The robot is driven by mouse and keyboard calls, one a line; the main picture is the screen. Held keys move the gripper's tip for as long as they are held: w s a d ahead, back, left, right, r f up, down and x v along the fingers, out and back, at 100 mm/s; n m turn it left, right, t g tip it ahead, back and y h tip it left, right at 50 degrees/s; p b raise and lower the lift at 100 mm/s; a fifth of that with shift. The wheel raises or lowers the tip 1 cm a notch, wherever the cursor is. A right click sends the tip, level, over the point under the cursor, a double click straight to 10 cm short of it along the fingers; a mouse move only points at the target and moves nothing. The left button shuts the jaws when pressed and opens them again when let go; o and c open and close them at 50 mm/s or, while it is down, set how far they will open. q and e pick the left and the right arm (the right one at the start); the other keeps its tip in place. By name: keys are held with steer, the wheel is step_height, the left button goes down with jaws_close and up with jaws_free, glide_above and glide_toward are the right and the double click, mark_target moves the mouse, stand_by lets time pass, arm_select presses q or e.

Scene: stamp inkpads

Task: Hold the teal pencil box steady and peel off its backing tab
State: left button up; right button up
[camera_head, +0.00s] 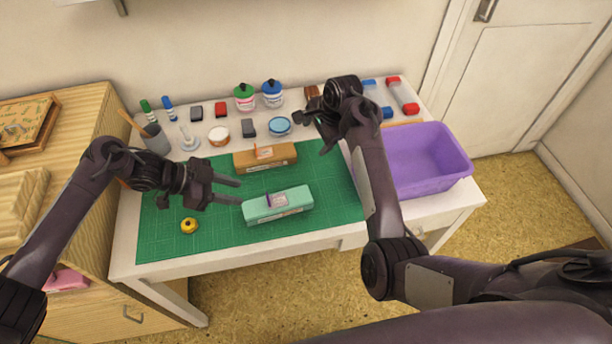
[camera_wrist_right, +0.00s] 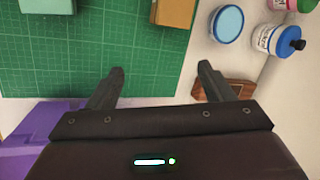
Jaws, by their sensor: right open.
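The teal pencil box (camera_head: 290,207) lies on the green cutting mat (camera_head: 170,245), with a pale label and a small purple piece on its top. Its edge shows at the top left of the right wrist view (camera_wrist_right: 47,4). I cannot clearly make out the backing tab. My left gripper (camera_head: 241,191) is open, its fingertips just left of the box's left end; whether they touch it I cannot tell. My right gripper (camera_head: 312,122) is open and empty, above the table to the upper right of the box; its fingers show in the right wrist view (camera_wrist_right: 161,72).
A brown box (camera_head: 280,158) lies behind the teal one. A yellow round item (camera_head: 189,225) sits on the mat's front left. A purple tub (camera_head: 430,160) stands at the right. Bottles, inkpads and a cyan-topped jar (camera_head: 280,125) line the back. The mat's front is mostly clear.

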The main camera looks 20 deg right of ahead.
mark_target(306, 193)
steer(key=s+a+g, duration=0.1)
steer(key=s+a, duration=0.1)
steer(key=s, duration=0.1)
steer(key=s+a+f+m+g+h, duration=0.1)
steer(key=s, duration=0.3)
steer(key=s+a+f+m+g, duration=0.1)
steer(key=s+a, duration=0.1)
steer(key=s, duration=0.1)
steer(key=shift+s+a+g+h, duration=0.25)
steer(key=shift+a+g+h, duration=0.05)
steer(key=shift+a+h, duration=0.1)
steer(key=shift+s+a+f, duration=0.15)
steer(key=shift+s, duration=0.15)
steer(key=shift+s+f, duration=0.1)
steer(key=shift+f, duration=0.3)
step_height(306, 193, down, 7)
steer(key=shift+r, duration=0.1)
